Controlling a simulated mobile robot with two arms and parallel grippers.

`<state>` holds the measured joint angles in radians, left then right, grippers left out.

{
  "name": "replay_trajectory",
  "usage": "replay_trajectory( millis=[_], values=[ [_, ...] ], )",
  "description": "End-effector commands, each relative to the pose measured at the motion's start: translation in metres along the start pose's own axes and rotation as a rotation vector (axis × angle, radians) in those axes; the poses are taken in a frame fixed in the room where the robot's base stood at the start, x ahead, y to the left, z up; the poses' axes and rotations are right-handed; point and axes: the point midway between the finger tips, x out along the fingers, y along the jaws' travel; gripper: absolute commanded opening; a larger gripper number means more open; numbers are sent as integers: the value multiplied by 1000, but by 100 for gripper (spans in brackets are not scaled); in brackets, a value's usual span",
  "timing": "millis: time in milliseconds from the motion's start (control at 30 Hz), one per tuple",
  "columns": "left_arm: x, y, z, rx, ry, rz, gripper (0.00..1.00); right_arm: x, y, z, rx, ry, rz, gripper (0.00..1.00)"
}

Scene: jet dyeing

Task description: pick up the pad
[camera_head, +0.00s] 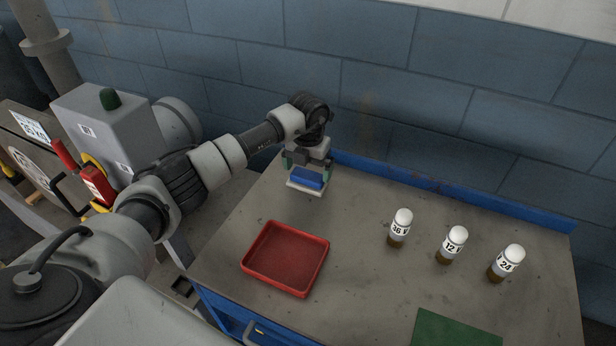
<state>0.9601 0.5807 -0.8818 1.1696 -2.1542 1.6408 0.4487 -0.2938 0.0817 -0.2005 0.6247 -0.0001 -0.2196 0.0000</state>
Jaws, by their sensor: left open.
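The pad (306,181) appears to be the blue block with a white base at the back left of the grey table. My left gripper (307,171) reaches over it from above, fingers pointing down. The gripper is open, with its green-tipped fingers at either side of the blue block. I cannot tell whether the fingers touch it. The gripper hides part of the block's top. My right gripper is not in view.
A red tray (249,268), empty, lies at the table's front left. Three white-capped bottles (400,228) with number labels stand to the right. A green mat (455,332) lies at the front edge. A blue ledge (440,187) and block wall border the back.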

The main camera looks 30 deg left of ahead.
Motion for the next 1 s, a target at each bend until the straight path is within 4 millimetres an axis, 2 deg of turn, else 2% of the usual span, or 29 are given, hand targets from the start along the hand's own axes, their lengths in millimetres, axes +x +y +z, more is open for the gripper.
replay_trajectory(
  millis=[133, 400, 467, 600, 1000],
  values=[
    [17, 0, 0, -1, 0, -1, 100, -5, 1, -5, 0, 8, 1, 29],
    [21, 0, 0, 0, -3, -1, 100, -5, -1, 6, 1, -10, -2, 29],
    [21, 0, 0, 0, -3, -1, 92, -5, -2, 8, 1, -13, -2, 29],
    [21, 0, 0, 0, -3, -1, 71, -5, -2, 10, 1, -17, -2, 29],
    [14, 1, 1, 0, -5, -1, 69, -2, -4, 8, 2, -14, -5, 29]
  ],
)
